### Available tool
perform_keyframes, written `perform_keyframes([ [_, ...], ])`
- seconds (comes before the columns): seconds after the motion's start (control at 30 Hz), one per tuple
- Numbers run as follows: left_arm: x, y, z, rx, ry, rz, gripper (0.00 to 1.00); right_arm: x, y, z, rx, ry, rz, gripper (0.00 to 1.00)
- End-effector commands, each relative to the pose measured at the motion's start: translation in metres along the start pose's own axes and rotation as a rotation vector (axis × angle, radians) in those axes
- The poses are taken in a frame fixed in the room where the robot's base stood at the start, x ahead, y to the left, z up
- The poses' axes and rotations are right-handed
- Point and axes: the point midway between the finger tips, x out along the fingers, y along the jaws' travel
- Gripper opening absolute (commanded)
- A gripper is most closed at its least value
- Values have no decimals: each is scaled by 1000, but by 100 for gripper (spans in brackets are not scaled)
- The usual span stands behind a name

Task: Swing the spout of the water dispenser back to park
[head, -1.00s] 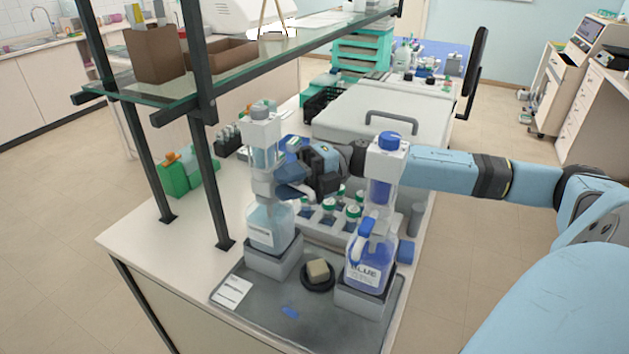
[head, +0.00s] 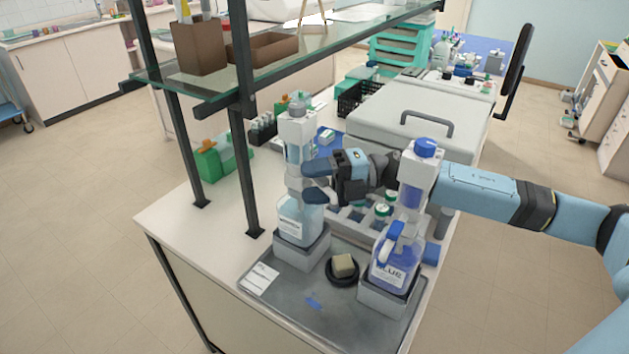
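The water dispenser (head: 300,222) is the pale, clear bottle with a white collar and upright pump column, standing on a grey block at the left of the tray. My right gripper (head: 315,184) comes in from the right, behind the blue dispenser's column, and is at the water dispenser's neck. Its two dark blue fingers are apart, one above the other, with a gap between them. The spout cannot be made out; the fingers and column cover that area. Whether the fingers touch the dispenser is unclear. My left gripper is not in view.
A dispenser labelled BLUE (head: 395,262) stands close by on the right, under my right forearm. A rack of green-capped bottles (head: 383,212) is behind. A black dish (head: 342,271) with a beige block lies between the dispensers. A shelf post (head: 243,160) stands at left.

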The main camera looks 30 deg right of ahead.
Motion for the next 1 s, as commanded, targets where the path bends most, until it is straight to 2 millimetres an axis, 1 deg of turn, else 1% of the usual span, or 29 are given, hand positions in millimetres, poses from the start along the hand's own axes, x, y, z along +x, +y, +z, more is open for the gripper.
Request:
perform_keyframes([
  [0.13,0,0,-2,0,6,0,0,-3,-1,0,1,0,-1,52],
  [0.23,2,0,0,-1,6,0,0,-12,-2,0,2,-1,-2,52],
  [0.37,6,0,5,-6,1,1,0,-36,-4,0,3,-2,-5,52],
  [0.5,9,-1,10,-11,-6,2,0,-65,-5,0,4,-2,-6,52],
  [0.7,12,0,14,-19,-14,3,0,-99,-4,0,4,-2,-5,52],
  [0.8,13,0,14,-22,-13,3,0,-113,-2,0,3,-1,-4,52],
  [1.0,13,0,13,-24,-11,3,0,-130,-2,0,4,-2,-2,52],
])
